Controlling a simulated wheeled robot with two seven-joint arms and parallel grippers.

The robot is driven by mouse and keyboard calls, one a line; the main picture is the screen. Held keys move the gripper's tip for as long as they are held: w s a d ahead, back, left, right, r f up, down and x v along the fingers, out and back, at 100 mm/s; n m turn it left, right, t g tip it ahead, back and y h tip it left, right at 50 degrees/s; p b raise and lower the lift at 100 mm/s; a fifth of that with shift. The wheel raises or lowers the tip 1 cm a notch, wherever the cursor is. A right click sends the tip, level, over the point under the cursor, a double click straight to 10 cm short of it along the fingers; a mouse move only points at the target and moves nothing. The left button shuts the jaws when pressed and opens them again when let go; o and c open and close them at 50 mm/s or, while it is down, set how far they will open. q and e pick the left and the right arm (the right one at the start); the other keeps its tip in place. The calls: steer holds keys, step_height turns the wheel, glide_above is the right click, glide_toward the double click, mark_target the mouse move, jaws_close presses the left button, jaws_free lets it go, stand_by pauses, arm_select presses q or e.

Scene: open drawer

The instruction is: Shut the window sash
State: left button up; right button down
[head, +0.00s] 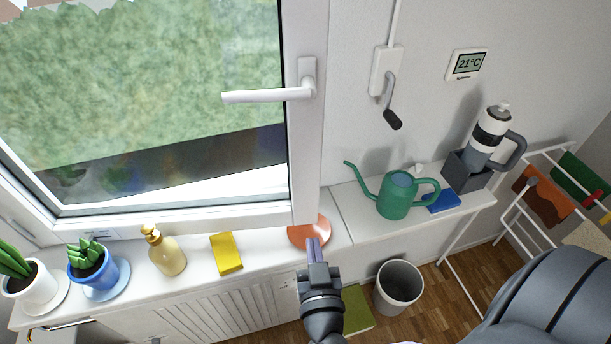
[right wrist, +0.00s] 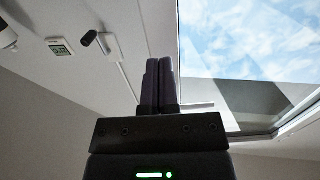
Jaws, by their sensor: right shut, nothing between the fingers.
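The window sash (head: 306,150) has a white frame around a large pane, with trees and sky behind it. Its lower right corner juts over the sill and hides part of an orange saucer, so it looks ajar. The white handle (head: 270,95) on its right stile lies level, pointing left. My right gripper (head: 314,243) is shut and empty, in front of the saucer just below that corner. In the right wrist view the shut fingers (right wrist: 159,62) point up, with the glass pane (right wrist: 250,45) to their right. My left gripper is not in view.
The sill holds the orange saucer (head: 302,233), a yellow sponge (head: 226,253), a soap bottle (head: 166,254) and potted plants (head: 90,265). A green watering can (head: 395,197) stands at right, above a bin (head: 397,290). A crank (head: 390,102) hangs on the wall.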

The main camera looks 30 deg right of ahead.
glide_toward(305, 185)
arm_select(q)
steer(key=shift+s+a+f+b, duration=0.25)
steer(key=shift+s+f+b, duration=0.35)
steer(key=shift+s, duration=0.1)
arm_select(e)
steer(key=x, duration=0.7)
steer(key=shift+w+d, duration=0.1)
steer(key=shift+w, duration=0.1)
